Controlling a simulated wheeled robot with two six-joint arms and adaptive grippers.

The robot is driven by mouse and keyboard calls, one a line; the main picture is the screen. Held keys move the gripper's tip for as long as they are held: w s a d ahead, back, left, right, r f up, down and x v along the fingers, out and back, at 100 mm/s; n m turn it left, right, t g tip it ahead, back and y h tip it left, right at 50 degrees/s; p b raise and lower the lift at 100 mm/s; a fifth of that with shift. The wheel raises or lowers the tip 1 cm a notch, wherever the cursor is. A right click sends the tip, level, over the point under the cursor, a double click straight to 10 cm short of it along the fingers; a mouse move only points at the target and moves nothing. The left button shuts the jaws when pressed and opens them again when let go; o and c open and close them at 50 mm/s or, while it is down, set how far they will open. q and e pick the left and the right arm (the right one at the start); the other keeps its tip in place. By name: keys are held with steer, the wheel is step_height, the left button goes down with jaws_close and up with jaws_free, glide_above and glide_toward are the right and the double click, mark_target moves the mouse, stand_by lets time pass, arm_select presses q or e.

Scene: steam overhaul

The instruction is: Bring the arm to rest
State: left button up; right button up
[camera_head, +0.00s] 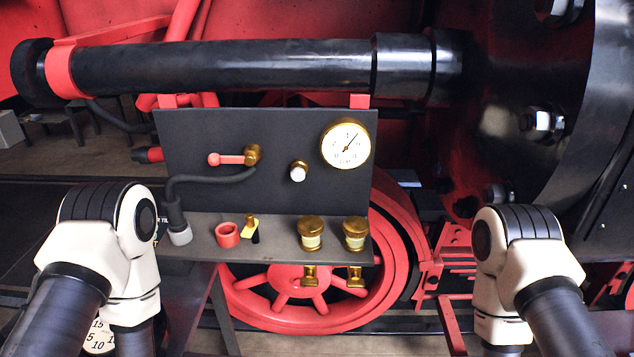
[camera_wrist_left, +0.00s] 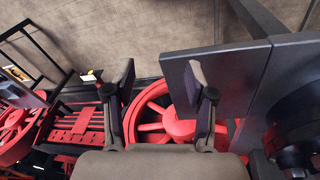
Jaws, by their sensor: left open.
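My left gripper (camera_wrist_left: 161,85) shows in the left wrist view, with its two fingers wide apart and nothing between them. Beyond and below it are a red spoked wheel (camera_wrist_left: 150,118) and the edge of a dark panel (camera_wrist_left: 228,85). In the head view my left arm comes in at the lower left and my right arm at the lower right. Both arms are bent at white joints, and neither gripper shows there. Both arms stand apart from the dark shelf (camera_head: 275,256) between them.
A dark panel (camera_head: 215,135) carries a gauge (camera_head: 346,143), a red-handled valve (camera_head: 228,159) and a white-tipped knob (camera_head: 298,171). The shelf holds a red ring (camera_head: 227,235), a small brass-and-black piece (camera_head: 252,228) and two brass jars (camera_head: 311,232).

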arm_select(q)
steer(key=s+a+f+n+g+y+b, duration=0.1)
steer(key=s+a+f+n+y+b, duration=0.1)
steer(key=s+a+f+n, duration=0.3)
step_height(320, 180, down, 10)
steer(key=d+b, duration=0.1)
steer(key=b, duration=1)
steer(key=shift+s+d+m, duration=0.25)
steer(key=shift+d+m, duration=0.15)
